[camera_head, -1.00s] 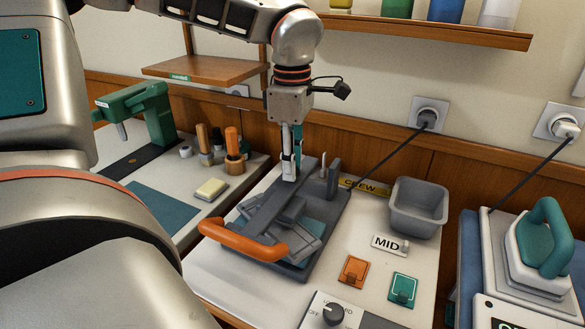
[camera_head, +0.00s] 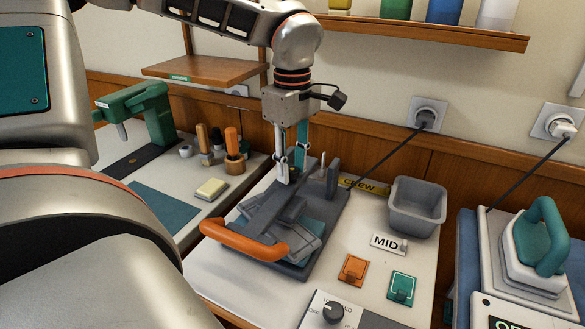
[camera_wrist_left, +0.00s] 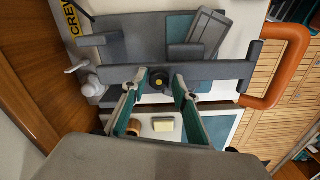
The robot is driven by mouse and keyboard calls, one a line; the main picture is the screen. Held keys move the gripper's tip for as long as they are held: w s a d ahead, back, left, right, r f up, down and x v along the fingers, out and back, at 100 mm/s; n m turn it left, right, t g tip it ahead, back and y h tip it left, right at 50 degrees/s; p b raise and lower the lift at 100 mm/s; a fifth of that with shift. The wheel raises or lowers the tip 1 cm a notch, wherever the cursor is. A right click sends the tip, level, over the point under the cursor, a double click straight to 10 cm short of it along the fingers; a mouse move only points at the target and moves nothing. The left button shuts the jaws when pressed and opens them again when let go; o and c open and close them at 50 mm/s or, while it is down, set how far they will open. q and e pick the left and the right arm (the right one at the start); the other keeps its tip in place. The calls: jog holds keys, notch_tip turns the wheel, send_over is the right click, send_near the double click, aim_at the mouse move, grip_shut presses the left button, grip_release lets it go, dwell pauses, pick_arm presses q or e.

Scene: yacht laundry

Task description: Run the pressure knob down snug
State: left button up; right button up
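The pressure knob (camera_wrist_left: 159,80) is a small dark round knob with a yellow ring, on the grey arm of the press (camera_wrist_left: 225,70) in the left wrist view. My left gripper (camera_wrist_left: 160,77) is open, with one finger on each side of the knob and a visible gap to each. In the head view the left gripper (camera_head: 292,165) points down at the rear of the press (camera_head: 268,214); the knob cannot be made out there. The press's orange handle (camera_head: 243,242) is at its front left. My right gripper is not in view.
A dial (camera_head: 333,312) is in front. An iron (camera_head: 540,240) stands far right. A wooden shelf (camera_head: 430,32) is above.

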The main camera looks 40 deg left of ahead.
pick_arm(q)
jog(key=shift+r, duration=0.1)
jog(key=shift+r+p, duration=0.8)
jog(key=shift+r, duration=0.85)
jog(key=shift+r+p, duration=0.45)
jog(key=shift+r, duration=0.5)
jog(key=shift+w, duration=0.1)
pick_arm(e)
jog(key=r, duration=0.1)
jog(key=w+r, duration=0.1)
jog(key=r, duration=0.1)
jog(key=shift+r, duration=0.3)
